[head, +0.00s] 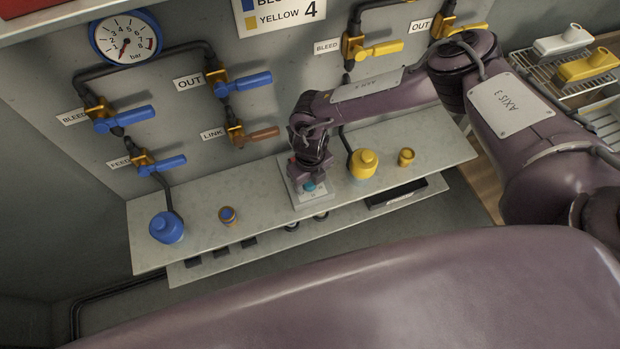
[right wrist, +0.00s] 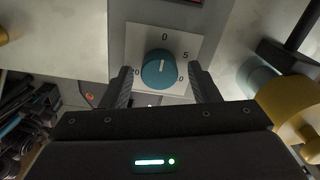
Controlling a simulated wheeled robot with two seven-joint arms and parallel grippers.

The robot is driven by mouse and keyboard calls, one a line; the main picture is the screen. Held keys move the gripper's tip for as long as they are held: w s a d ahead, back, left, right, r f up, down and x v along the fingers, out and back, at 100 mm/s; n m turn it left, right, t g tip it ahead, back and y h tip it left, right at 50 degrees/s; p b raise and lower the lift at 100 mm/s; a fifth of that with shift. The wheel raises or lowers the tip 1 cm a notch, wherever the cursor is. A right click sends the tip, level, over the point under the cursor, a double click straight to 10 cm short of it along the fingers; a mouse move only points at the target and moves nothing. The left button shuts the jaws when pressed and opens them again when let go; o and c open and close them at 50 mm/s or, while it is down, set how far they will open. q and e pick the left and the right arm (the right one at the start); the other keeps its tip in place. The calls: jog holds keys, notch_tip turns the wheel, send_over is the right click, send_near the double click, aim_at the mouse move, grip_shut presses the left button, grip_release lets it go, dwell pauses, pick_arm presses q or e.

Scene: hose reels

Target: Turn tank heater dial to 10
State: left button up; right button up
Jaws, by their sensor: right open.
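The dial is a round teal knob (right wrist: 159,70) with a white pointer line, on a pale square plate (right wrist: 195,42). The pointer points up in the right wrist view, toward a mark reading 0 at the top. A 5 shows at upper right, and further marks at both sides are partly hidden. The knob also shows in the head view (head: 309,186), on the shelf below my right gripper (head: 308,174). In the right wrist view my right gripper (right wrist: 164,88) is open, one finger on each side of the knob, with gaps visible. My left gripper is not in view.
The dial stands on a grey shelf (head: 200,228). A yellow canister (head: 363,163) and small yellow cup (head: 406,157) stand to its right. Valves with blue handles (head: 249,83) line the wall above.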

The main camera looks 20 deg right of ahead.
jog(key=c, duration=1)
jog(key=shift+o, duration=0.2)
